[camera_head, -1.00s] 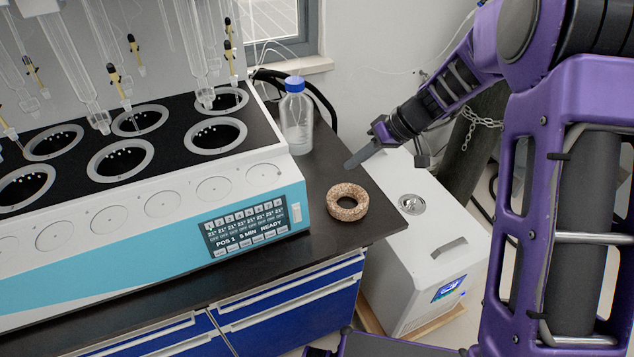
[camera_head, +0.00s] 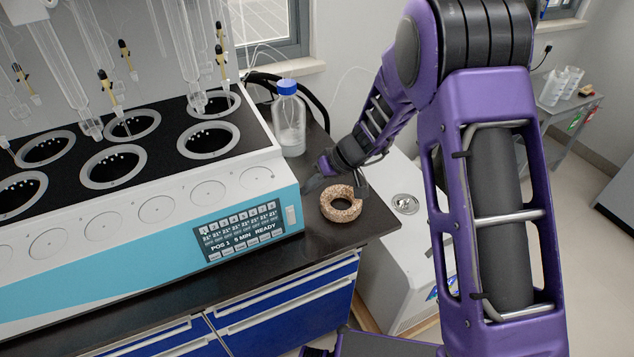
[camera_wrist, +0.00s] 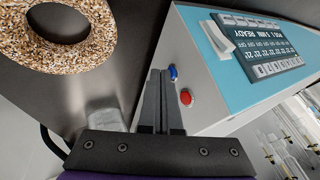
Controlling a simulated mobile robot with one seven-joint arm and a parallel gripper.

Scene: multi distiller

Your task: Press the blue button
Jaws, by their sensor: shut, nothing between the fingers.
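In the head view my gripper (camera_head: 312,183) is by the right end of the distiller (camera_head: 150,205), above the dark bench. The buttons are hidden in the head view.
A cork ring (camera_head: 341,203) lies on the bench near my gripper and also shows in the wrist view (camera_wrist: 20,45). A bottle with a blue cap (camera_head: 288,120) stands behind. A white box unit (camera_head: 400,270) stands on the floor to the right.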

